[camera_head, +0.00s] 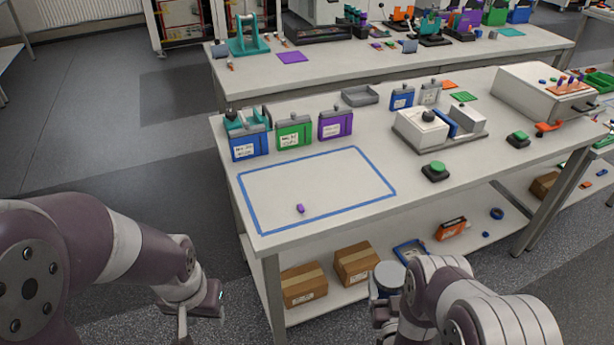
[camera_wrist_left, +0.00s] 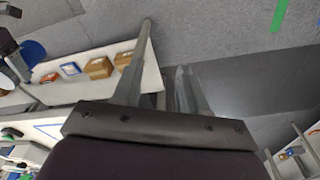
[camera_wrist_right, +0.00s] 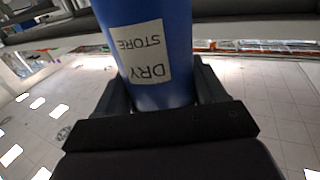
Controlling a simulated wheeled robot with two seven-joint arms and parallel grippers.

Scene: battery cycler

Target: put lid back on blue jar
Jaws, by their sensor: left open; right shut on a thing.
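The blue jar (camera_wrist_right: 155,40) fills the middle of the right wrist view, with a white "DRY STORE" label. My right gripper (camera_wrist_right: 160,88) is shut on it, one finger on each side. My left gripper (camera_head: 203,312) is open and empty, left of the table and apart from the jar. Its spread fingers show in the left wrist view (camera_wrist_left: 165,48).
The table (camera_head: 420,190) has a blue taped rectangle holding a small purple piece (camera_head: 300,208). Blue, green and purple packs (camera_head: 294,133) stand behind it. A green button (camera_head: 436,170) and a white device (camera_head: 424,128) are to the right. Cardboard boxes (camera_head: 304,284) sit on the lower shelf.

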